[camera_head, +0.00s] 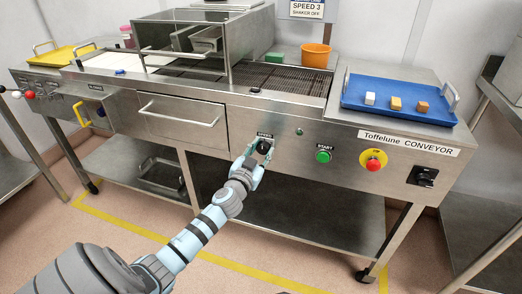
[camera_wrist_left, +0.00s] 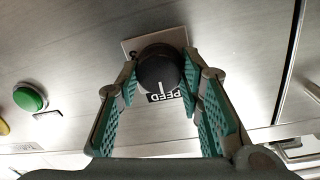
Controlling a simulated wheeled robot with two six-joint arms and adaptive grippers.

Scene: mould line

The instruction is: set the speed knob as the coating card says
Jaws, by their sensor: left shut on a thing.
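The black speed knob (camera_wrist_left: 160,67) is on the conveyor's front panel, with a label reading SPEED beside it, partly covered. A white line shows on the knob's face. My left gripper (camera_wrist_left: 158,85) has its two green-padded fingers around the knob and is shut on it. In the head view my left gripper (camera_head: 257,152) hides most of the knob. The coating card (camera_head: 307,9) on the back wall reads "SPEED 3" and "SHAKER OFF"; its top is cut off. The number the knob points to is not readable. My right gripper is not in view.
Right of the knob are a green START button (camera_head: 323,156), a red stop button (camera_head: 373,163) on yellow, and a black rotary switch (camera_head: 422,176). A blue tray (camera_head: 400,113) with three small pieces stands above. A drawer handle (camera_head: 178,115) juts out at left.

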